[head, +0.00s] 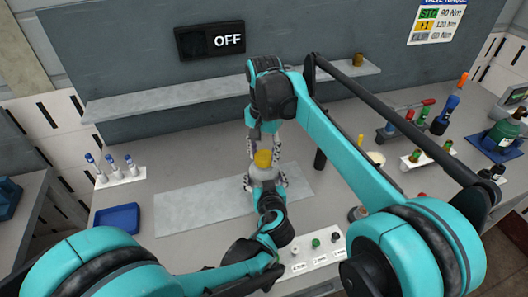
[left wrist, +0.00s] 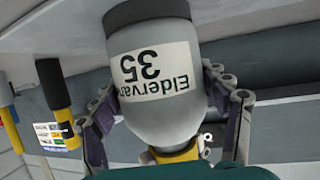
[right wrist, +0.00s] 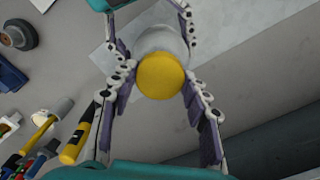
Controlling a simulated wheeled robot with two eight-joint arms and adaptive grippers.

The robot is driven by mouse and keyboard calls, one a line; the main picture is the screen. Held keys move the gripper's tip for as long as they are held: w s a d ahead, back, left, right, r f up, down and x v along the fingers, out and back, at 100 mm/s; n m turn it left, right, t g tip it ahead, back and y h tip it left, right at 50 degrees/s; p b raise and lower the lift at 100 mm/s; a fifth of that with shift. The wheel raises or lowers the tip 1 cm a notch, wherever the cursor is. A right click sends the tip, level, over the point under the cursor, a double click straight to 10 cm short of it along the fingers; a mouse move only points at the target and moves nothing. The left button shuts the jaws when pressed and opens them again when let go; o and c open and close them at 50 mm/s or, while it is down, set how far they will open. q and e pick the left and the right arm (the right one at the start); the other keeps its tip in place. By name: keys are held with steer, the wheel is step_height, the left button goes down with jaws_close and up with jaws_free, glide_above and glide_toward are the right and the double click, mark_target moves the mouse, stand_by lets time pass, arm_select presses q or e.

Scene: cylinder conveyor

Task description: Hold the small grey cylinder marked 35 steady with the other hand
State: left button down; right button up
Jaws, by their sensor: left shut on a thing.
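The small grey cylinder (head: 262,174) with a yellow cap (head: 263,158) stands upright over the grey mat in the head view. Its label reads "35", upside down, in the left wrist view (left wrist: 152,67). My left gripper (head: 265,185) is shut on the cylinder's body, with a finger on each side. My right gripper (head: 264,147) points down from above and is open. In the right wrist view its fingers flank the yellow cap (right wrist: 160,76), close to it; I cannot tell whether they touch.
A grey mat (head: 190,200) lies on the table. A blue tray (head: 117,218) and a rack of blue-capped vials (head: 120,178) stand at left. A white card with small parts (head: 312,255) is in front. Tools and a green bottle (head: 502,134) are at right.

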mark_target(264, 155)
steer(key=c, duration=0.5)
steer(key=n, duration=1.2)
steer(key=shift+n, duration=0.4)
steer(key=shift+r, duration=0.25)
steer(key=shift+r, duration=0.9)
steer(key=shift+r, duration=2)
arm_select(q)
jaws_free()
